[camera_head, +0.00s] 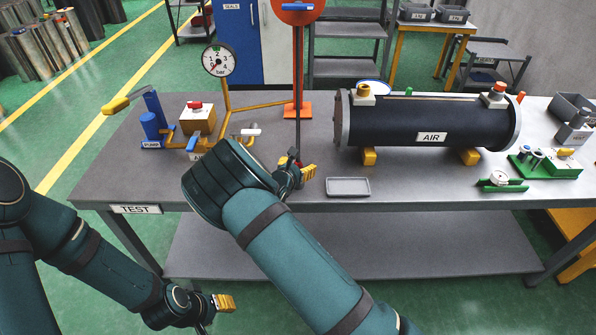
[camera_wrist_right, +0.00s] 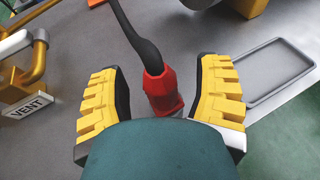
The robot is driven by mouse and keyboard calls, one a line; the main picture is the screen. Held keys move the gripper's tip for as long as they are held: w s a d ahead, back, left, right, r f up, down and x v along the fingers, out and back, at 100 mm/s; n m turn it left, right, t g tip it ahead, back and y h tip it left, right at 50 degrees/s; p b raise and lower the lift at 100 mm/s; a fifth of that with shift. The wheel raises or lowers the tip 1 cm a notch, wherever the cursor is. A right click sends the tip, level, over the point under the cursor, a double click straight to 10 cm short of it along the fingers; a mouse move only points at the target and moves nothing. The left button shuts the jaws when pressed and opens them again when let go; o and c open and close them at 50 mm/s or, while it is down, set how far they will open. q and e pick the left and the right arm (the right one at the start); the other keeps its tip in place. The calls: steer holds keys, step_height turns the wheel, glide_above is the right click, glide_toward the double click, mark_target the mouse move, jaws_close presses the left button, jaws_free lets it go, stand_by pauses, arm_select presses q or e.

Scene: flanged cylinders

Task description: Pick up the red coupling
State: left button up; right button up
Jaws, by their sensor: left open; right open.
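The red coupling (camera_wrist_right: 162,91) is on the end of a black hose (camera_wrist_right: 143,48) in the right wrist view. It lies between the two yellow fingers of my right gripper (camera_wrist_right: 160,95), with visible gaps on both sides. My right gripper is open around it, low over the grey table. In the head view my right gripper (camera_head: 300,175) is at the table's front part, and the coupling is mostly hidden there behind the gripper and wrist. My left gripper (camera_head: 213,308) is at the lower left, in front of the table and away from the coupling, with its fingers seen edge-on.
A grey tray (camera_head: 348,187) lies just right of my right gripper. The black AIR cylinder (camera_head: 415,122) stands behind it. The blue pump (camera_head: 151,125), yellow piping and gauge (camera_head: 217,60) are on the left. The TEST table (camera_head: 100,185) has clear surface at its left front.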

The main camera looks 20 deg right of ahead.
jaws_close()
step_height(320, 180, up, 10)
steer(key=shift+r+p, duration=0.1)
steer(key=shift+p, duration=0.35)
stand_by(0.4)
